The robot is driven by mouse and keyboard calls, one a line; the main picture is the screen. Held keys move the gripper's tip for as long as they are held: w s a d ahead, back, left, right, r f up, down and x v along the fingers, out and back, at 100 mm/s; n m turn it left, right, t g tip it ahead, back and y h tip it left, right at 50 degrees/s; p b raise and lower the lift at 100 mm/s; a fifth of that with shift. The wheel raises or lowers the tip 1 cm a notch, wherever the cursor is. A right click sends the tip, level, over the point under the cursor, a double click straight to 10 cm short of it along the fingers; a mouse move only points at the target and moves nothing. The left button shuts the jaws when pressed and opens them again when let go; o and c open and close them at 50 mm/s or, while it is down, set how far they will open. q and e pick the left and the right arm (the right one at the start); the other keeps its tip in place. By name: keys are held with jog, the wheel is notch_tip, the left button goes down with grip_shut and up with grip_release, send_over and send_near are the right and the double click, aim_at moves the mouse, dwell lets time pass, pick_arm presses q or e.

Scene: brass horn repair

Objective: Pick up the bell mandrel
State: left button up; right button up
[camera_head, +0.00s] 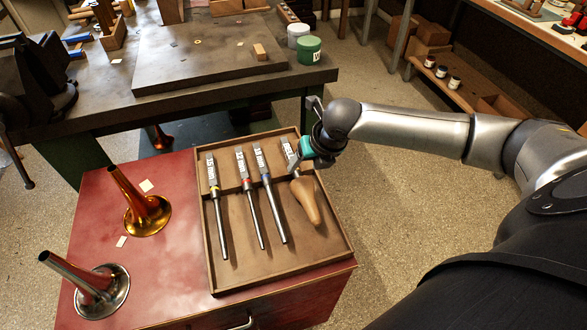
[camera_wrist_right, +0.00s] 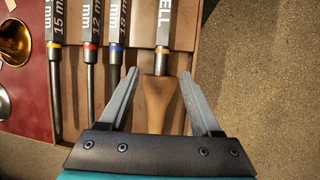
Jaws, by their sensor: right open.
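The bell mandrel (camera_head: 304,198) lies in a wooden tray (camera_head: 338,246), rightmost of a row of mandrels. It has a grey handle marked BELL and a tan, bulging lower end. In the right wrist view the bell mandrel (camera_wrist_right: 159,98) shows between the two spread fingers. My right gripper (camera_head: 297,169) is over its handle end in the head view and hides part of it. In the wrist view the right gripper (camera_wrist_right: 159,78) is open, one finger on each side of the mandrel, with nothing held. I cannot tell whether the fingers touch it. My left gripper is not in view.
Mandrels marked 15 mm (camera_head: 218,203), 12 mm (camera_head: 248,195) and 18 mm (camera_head: 268,190) lie left of it, close together. A brass bell (camera_head: 148,215) and a silver bell (camera_head: 100,290) stand on the red cabinet top (camera_head: 178,282). A workbench (camera_head: 200,70) is behind.

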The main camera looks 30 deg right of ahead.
aim_at(299, 174)
jog(key=b+x, duration=0.1)
jog(key=x, duration=0.2)
jog(key=b+x, duration=0.1)
jog(key=x, duration=0.1)
jog(key=shift+f, duration=0.45)
jog(key=shift+w+f, duration=0.1)
jog(key=shift+f, duration=0.2)
jog(key=c, duration=0.4)
grip_shut()
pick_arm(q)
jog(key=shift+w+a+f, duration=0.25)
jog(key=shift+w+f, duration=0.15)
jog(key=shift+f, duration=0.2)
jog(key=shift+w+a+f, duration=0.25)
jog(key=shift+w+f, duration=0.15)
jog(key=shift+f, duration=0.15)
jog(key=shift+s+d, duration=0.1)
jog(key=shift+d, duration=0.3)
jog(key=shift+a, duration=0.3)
pick_arm(e)
jog(key=shift+w+r, duration=0.1)
jog(key=shift+r, duration=0.05)
